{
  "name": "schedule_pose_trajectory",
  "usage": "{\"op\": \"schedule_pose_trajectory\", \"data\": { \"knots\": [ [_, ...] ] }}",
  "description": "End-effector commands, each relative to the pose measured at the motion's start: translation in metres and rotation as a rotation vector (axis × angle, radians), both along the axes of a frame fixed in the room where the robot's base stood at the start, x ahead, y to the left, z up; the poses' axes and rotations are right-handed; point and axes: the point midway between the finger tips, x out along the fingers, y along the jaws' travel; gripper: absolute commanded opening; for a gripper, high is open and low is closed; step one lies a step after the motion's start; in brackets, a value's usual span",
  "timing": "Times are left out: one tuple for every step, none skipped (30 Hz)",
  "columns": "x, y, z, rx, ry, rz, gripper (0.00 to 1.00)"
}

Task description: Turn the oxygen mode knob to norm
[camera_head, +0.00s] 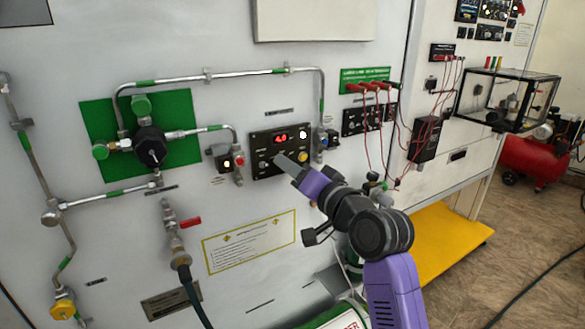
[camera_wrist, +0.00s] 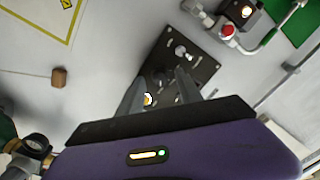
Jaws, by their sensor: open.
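The black control panel (camera_head: 256,142) is on the white wall, with a red lit display (camera_head: 280,137). In the wrist view the panel (camera_wrist: 208,66) appears turned, with a pale knob or switch (camera_wrist: 181,51) beyond the fingers and a dark knob (camera_wrist: 160,76) between them. I cannot read the labels, so I cannot tell which knob is the oxygen mode knob or where it points. My gripper (camera_head: 279,158) is open in front of the lower middle of the panel. In the wrist view its two fingers (camera_wrist: 160,80) straddle the dark knob's area; contact cannot be told.
A small valve with a red cap (camera_head: 238,180) is left of the panel, and a pipe fitting (camera_head: 329,139) is close on its right. Red cables (camera_head: 367,120) hang further right. A yellow-bordered notice (camera_head: 248,241) is below. A green plate with a black regulator (camera_head: 151,146) is at left.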

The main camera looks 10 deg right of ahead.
Motion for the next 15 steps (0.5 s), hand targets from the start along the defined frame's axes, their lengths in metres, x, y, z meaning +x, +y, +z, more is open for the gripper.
{"op": "schedule_pose_trajectory", "data": {
  "knots": [
    [0.0004,0.0003,0.0000,0.000,0.000,0.000,0.42],
    [0.0005,0.0003,-0.0001,0.000,0.000,0.000,0.42],
    [0.0004,0.0002,-0.0002,0.000,0.000,0.000,0.42],
    [0.0003,0.0003,-0.0003,0.000,0.000,0.000,0.42],
    [0.0004,0.0002,-0.0002,0.000,0.000,0.000,0.42],
    [0.0003,0.0003,-0.0003,0.000,0.000,0.000,0.42],
    [0.0002,0.0002,-0.0003,0.000,0.000,0.000,0.37],
    [0.0002,0.0002,-0.0003,0.000,0.000,0.000,0.31],
    [0.0003,0.0002,-0.0004,0.000,0.000,0.000,0.23],
    [0.0002,0.0001,-0.0004,0.000,0.000,0.000,0.17],
    [0.0002,0.0001,-0.0004,0.000,0.000,0.000,0.11],
    [0.0002,0.0001,-0.0004,0.000,0.000,0.000,0.03],
    [0.0002,0.0001,-0.0004,0.000,0.000,0.000,0.00],
    [0.0002,0.0001,-0.0004,0.000,0.000,0.000,0.00],
    [0.0001,0.0000,-0.0004,0.000,0.000,0.000,0.00]
  ]
}}
